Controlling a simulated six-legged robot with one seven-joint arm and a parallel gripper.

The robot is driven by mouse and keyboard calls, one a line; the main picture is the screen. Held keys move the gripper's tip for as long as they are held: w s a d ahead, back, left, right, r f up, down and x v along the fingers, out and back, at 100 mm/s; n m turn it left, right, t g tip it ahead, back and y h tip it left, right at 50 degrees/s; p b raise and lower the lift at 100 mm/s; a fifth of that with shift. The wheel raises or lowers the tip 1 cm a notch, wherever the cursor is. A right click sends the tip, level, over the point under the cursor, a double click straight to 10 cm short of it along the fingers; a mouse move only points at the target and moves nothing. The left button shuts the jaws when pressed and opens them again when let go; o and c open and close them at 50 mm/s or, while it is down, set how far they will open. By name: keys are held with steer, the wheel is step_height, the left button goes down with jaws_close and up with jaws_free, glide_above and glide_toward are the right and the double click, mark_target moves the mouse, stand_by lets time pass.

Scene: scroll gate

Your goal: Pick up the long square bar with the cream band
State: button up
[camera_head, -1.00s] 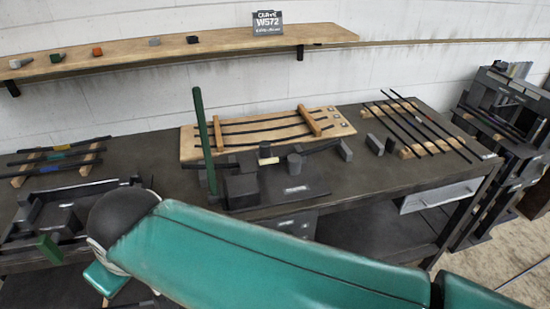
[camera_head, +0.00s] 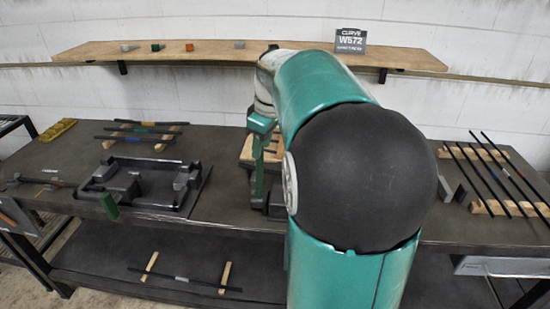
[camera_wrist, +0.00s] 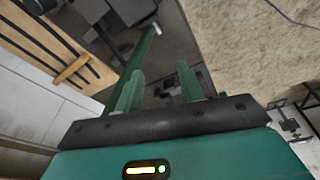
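I cannot pick out a cream band with certainty. A long dark bar (camera_head: 185,279) with a pale band near its middle lies across two wooden supports on the lower shelf in the head view; the band's exact colour and the bar's section are too small to tell. My gripper (camera_wrist: 160,72) is open in the wrist view, its two green fingers apart with nothing seen between them. A long green lever (camera_wrist: 132,65) runs beside and beyond the left finger. In the head view my arm hides much of the bench middle, and the lever (camera_head: 259,168) shows beside it.
Dark bars with coloured bands (camera_head: 140,131) lie on a left rack, and several bars (camera_head: 497,172) on a right rack. A dark fixture (camera_head: 140,185) stands at the bench's left. A wall shelf (camera_head: 200,52) holds small blocks and a sign (camera_head: 351,41).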

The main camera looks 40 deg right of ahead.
steer(key=s+d+f+n+y, duration=0.1)
steer(key=s+d+f, duration=0.15)
steer(key=d, duration=0.65)
steer(key=s+d+f+n+t+y, duration=0.1)
steer(key=s+d+f, duration=0.15)
steer(key=d, duration=0.65)
steer(key=s+d+f, duration=0.2)
steer(key=d+f, duration=0.1)
steer(key=d, duration=0.6)
steer(key=shift+n+y, duration=0.3)
steer(key=x, duration=0.8)
steer(key=shift+w, duration=0.15)
steer(key=shift+x, duration=2.9)
jaws_close()
steer(key=shift+s, duration=0.25)
steer(key=shift+r, duration=0.1)
